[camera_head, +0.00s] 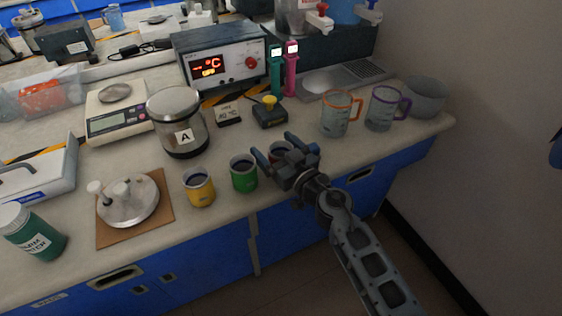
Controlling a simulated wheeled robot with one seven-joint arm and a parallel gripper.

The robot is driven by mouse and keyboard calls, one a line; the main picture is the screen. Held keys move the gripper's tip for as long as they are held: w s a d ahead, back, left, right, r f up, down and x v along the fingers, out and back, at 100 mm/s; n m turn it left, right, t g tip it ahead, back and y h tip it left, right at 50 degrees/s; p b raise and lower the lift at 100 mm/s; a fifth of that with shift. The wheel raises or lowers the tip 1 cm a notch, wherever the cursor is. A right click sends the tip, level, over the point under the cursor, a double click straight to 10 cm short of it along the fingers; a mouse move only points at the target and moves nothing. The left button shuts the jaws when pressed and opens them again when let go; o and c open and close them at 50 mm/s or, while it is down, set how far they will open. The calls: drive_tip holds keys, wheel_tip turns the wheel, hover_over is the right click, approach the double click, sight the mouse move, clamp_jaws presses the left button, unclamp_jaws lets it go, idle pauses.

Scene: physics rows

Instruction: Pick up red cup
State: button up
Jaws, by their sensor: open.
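The red cup (279,149) stands on the bench near its front edge, right of the green cup. Only its upper part shows; my gripper hides the rest. My gripper (273,147) is open, with one finger on the left of the cup and one toward its back right in the picture. I cannot tell whether the fingers touch the cup or are above it. The green cup (243,173) and the yellow cup (199,187) stand upright to the left.
A jar marked A (178,122) stands behind the yellow cup. A small dark device with a yellow knob (269,112) is behind the red cup. Mugs with orange (336,115) and purple (383,108) handles stand at right. A metal-lidded item (128,203) sits on a brown board.

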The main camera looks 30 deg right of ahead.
drive_tip(key=c, duration=1)
drive_tip(key=shift+r, duration=0.15)
